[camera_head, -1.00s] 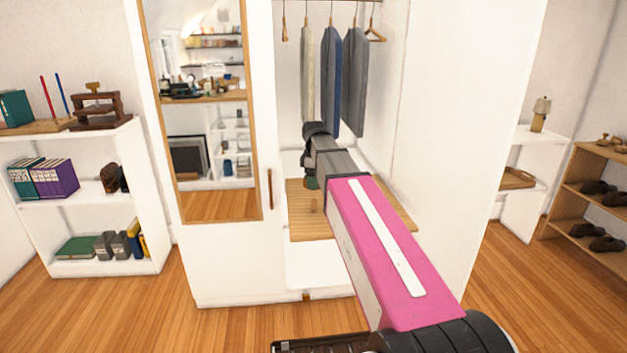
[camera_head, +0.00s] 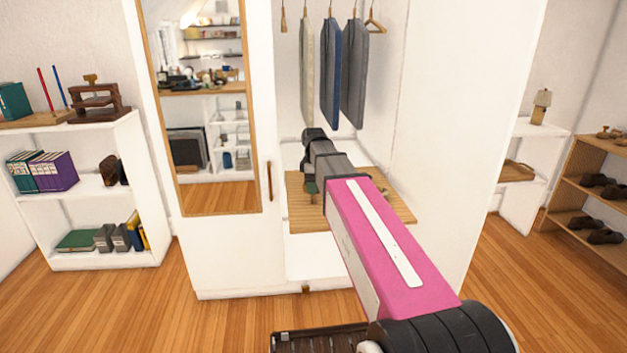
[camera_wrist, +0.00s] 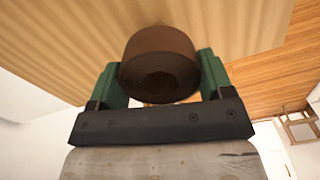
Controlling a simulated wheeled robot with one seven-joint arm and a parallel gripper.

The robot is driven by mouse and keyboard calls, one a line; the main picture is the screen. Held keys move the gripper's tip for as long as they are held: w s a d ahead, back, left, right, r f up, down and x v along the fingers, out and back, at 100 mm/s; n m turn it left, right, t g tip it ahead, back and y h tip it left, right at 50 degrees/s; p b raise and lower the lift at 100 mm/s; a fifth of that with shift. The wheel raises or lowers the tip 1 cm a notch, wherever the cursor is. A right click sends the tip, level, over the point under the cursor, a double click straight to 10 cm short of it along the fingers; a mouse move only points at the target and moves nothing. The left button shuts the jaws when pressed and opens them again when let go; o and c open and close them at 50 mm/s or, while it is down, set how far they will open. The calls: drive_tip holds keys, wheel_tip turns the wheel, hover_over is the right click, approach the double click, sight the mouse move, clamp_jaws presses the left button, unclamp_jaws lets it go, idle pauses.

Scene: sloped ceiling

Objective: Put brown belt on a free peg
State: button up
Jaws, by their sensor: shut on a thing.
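The brown belt (camera_wrist: 160,62) is a rolled coil, seen in the wrist view between the green fingers of my gripper (camera_wrist: 166,76). The gripper is shut on it. In the head view my gripper (camera_head: 312,186) is inside the open wardrobe, over the left part of a light wooden board (camera_head: 300,220). The belt is not clear in that view, as my arm covers it. The board also fills the upper part of the wrist view (camera_wrist: 60,45). A small peg-like bit (camera_head: 386,217) shows at the board's right, partly behind my arm. Other pegs cannot be made out.
Clothes (camera_head: 330,75) hang above my arm, with an empty hanger (camera_head: 375,25) to their right. A mirrored door (camera_head: 215,110) stands at left and a white side wall (camera_head: 455,120) at right. White shelves (camera_head: 95,200) stand farther left.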

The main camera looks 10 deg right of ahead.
sight(313, 203)
drive_tip(key=shift+f, duration=2.6)
drive_tip(key=o, duration=1)
